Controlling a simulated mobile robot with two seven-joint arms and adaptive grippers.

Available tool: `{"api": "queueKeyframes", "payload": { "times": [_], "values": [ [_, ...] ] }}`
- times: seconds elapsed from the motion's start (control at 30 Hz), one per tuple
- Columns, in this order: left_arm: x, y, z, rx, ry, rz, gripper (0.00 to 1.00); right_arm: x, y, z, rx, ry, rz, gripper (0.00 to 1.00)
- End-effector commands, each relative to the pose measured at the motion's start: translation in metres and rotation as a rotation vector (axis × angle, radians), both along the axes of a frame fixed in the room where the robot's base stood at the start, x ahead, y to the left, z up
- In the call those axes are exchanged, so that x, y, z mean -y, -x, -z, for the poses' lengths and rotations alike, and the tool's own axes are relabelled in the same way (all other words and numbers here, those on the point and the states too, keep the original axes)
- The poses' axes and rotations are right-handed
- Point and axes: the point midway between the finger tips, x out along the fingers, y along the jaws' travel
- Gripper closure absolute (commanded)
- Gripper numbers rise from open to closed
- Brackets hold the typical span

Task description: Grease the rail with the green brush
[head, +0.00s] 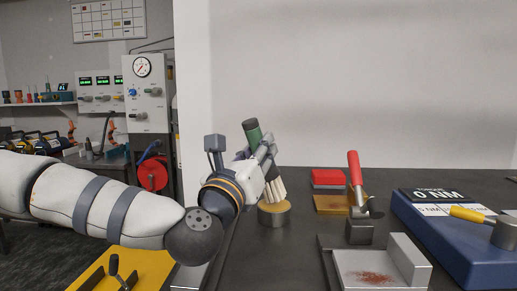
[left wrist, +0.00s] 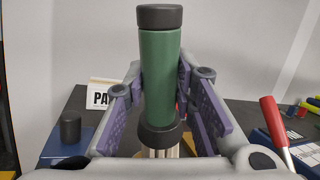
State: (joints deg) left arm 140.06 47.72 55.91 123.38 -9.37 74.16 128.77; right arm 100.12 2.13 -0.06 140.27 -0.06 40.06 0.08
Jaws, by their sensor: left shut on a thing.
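The green brush (head: 253,133) has a green handle with dark ends and pale bristles. My left gripper (head: 262,158) is shut on its handle. In the left wrist view the green handle (left wrist: 159,75) stands between the two fingers. The brush is tilted, bristles down, at a round metal tin (head: 275,218) with a yellowish top. I cannot tell whether the bristles touch that top. A grey L-shaped metal piece (head: 412,262) with a reddish-brown patch lies at the front right; I cannot tell whether it is the rail. My right gripper is not in view.
A red-handled tool (head: 355,168) stands on a grey block behind the metal piece. A red block (head: 328,178) lies at the back. A blue case (head: 450,245) fills the right side. A yellow plate (head: 135,268) lies at the front left. Dark bench shows right of the tin.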

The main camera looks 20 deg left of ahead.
Motion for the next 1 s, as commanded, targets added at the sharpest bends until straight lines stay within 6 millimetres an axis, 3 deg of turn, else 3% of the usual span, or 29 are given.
{"api": "queueKeyframes", "payload": {
  "times": [1.0],
  "values": [
    [0.0000,-0.0001,0.0095,-0.001,0.000,0.000,1.00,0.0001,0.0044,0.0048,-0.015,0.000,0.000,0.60]
  ]
}}
